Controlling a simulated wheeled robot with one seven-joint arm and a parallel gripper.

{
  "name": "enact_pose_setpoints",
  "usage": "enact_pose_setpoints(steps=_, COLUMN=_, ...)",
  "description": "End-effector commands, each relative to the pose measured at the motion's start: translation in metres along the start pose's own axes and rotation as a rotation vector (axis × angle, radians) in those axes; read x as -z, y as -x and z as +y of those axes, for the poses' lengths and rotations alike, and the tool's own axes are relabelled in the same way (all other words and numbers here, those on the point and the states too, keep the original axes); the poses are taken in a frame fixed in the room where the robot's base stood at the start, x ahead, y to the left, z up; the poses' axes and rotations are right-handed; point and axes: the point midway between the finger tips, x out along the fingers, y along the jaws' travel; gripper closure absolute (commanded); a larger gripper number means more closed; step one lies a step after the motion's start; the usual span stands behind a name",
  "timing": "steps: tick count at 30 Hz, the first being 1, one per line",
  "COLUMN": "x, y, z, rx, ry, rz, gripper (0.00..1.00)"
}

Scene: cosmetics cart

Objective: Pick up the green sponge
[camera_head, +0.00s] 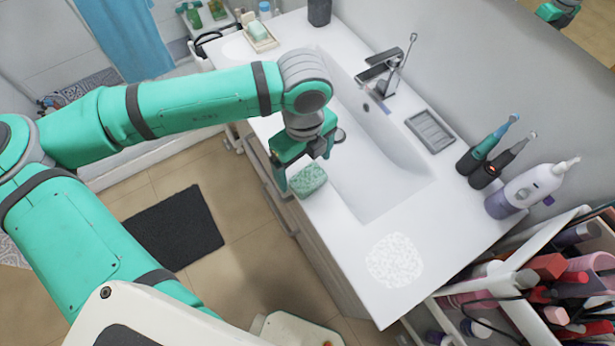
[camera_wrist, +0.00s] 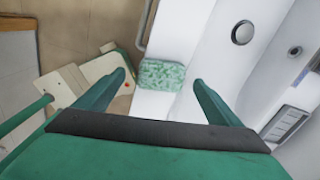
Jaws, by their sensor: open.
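The green sponge (camera_head: 307,180) is a speckled block lying on the white counter near its front edge, beside the sink basin. In the wrist view the sponge (camera_wrist: 162,74) lies ahead, between the lines of the two open fingers and beyond their tips. My gripper (camera_head: 303,172) is open and hangs over the counter at the sponge, its fingers partly overlapping the sponge's outline in the head view. In the wrist view my gripper (camera_wrist: 158,84) shows its two fingers wide apart with nothing held. The sponge looks fully visible from the wrist.
The white sink basin (camera_head: 375,170) lies right of the sponge, with a faucet (camera_head: 385,70) behind. A grey soap tray (camera_head: 431,131), electric toothbrushes (camera_head: 487,155) and a purple-white bottle (camera_head: 525,188) stand along the back. A cosmetics cart (camera_head: 475,312) is at right. The near counter end has a white speckled patch (camera_head: 394,260).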

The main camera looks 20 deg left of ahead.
Motion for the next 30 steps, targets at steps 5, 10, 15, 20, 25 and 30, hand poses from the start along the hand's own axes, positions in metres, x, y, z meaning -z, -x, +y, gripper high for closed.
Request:
enact_pose_setpoints(steps=5, x=-0.001, y=-0.019, z=-0.003, rx=-0.002, ry=0.000, rz=0.001, gripper=0.12)
enact_pose_setpoints(steps=10, x=-0.004, y=-0.042, z=-0.003, rx=-0.001, ry=0.006, rz=0.002, gripper=0.12)
enact_pose_setpoints(steps=15, x=-0.005, y=-0.051, z=-0.003, rx=0.001, ry=0.009, rz=0.001, gripper=0.12)
enact_pose_setpoints(steps=20, x=-0.005, y=-0.052, z=-0.003, rx=0.001, ry=0.008, rz=0.001, gripper=0.12)
enact_pose_setpoints(steps=25, x=-0.003, y=-0.051, z=-0.004, rx=0.001, ry=0.005, rz=0.001, gripper=0.43)
enact_pose_setpoints(steps=30, x=-0.003, y=-0.051, z=-0.004, rx=0.001, ry=0.005, rz=0.001, gripper=0.60)
